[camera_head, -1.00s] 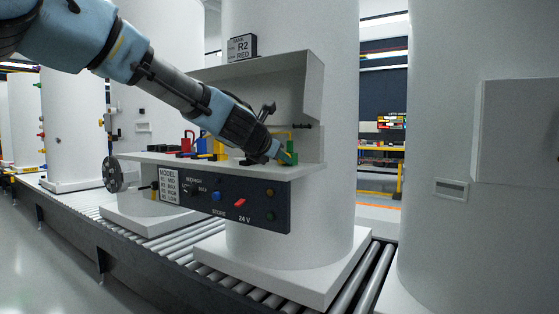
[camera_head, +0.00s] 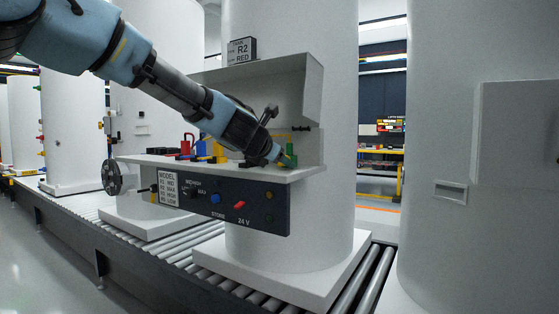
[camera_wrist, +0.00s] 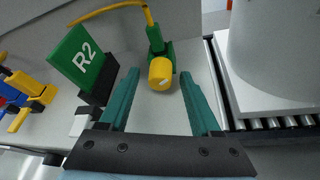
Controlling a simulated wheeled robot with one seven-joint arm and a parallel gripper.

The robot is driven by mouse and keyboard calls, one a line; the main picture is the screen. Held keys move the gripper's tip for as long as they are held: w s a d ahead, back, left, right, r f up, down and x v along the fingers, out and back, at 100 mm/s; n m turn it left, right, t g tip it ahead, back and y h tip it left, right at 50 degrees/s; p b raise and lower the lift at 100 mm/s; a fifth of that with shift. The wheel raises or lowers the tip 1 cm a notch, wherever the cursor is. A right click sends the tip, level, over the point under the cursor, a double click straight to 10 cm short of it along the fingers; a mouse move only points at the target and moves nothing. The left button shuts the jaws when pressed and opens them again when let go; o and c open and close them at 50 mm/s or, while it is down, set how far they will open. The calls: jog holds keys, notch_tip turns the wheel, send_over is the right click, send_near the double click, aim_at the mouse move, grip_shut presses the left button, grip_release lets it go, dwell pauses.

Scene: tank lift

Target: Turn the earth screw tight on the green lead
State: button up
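In the wrist view a yellow round screw knob (camera_wrist: 160,72) with a pale mark on its face sits at the front of a small green block (camera_wrist: 156,44). A yellow lead (camera_wrist: 108,9) arcs to the top of that block. My gripper (camera_wrist: 159,77) is open, its two teal fingers on either side of the knob with gaps. Whether the fingertips reach its depth is unclear. In the head view the green block (camera_head: 291,156) stands at the shelf's right end, just beyond my gripper (camera_head: 277,154), which hides the knob.
A green R2 plate (camera_wrist: 83,58) on a black base stands left of my fingers. Red, blue and yellow parts (camera_head: 187,146) stand farther left on the white shelf (camera_head: 150,159). A panel with switches (camera_head: 255,205) hangs below. A white tank (camera_wrist: 275,45) rises at right.

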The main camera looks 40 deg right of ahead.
jog(key=shift+a, duration=0.1)
jog(key=b+v, duration=0.5)
jog(key=v, duration=0.5)
jog(key=shift+a+b, duration=0.25)
jog(key=shift+b, duration=0.05)
jog(key=shift+s+r, duration=0.1)
jog(key=w+d+f+p, duration=0.1)
jog(key=d, duration=0.2)
jog(key=w+d+f+n+g+p, duration=0.1)
jog(key=w+d+p, duration=0.1)
jog(key=d, duration=0.1)
jog(key=w+d+f+n+g+p, duration=0.1)
jog(key=d+p, duration=0.1)
jog(key=d, duration=0.1)
jog(key=shift+w+f+h, duration=0.2)
jog(key=shift+f+h, duration=0.1)
jog(key=shift+f, duration=0.05)
dwell(0.3)
